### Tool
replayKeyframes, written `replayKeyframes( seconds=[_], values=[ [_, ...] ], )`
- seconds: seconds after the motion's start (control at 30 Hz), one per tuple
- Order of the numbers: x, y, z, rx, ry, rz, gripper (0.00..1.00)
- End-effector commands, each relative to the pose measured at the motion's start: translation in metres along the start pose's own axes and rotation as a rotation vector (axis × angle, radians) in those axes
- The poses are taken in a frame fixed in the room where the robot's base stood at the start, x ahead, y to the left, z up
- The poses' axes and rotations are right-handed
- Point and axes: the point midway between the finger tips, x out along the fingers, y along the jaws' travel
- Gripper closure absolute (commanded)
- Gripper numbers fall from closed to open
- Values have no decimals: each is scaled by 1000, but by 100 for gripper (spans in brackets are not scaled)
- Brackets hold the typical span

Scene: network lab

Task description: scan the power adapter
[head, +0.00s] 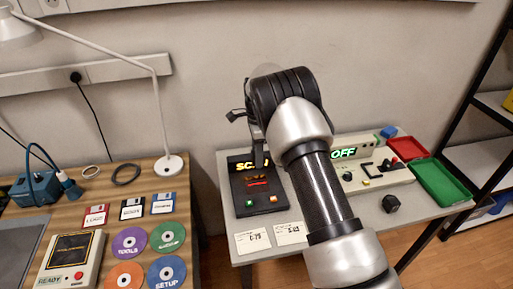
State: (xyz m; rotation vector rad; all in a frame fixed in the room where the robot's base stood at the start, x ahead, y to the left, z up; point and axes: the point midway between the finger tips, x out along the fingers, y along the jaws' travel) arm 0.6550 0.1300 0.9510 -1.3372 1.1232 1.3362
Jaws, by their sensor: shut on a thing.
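My gripper (259,158) is dark and points down over the scanner. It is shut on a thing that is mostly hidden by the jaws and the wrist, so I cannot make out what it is. I cannot identify a power adapter for certain; a blue box (36,189) with a cable and plug stands on the wooden desk at left.
On the grey table (225,165) are two white label cards (252,241), a black block (392,203), a control panel reading "OFF" (378,178), and red (406,149) and green (440,182) trays. Disks and a lamp (168,164) occupy the wooden desk. A dark shelf (480,100) stands at right.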

Motion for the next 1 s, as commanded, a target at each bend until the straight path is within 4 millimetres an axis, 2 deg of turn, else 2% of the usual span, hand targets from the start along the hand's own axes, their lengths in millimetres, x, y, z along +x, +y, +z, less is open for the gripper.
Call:
replayKeyframes(
  seconds=[0.27, 0.7, 1.0],
  values=[
    [18, -2, 3, 29, -2, 1, 83],
    [68, -2, 3, 27, -2, -1, 83],
    [72, -3, 3, 27, -2, -2, 83]
  ],
)
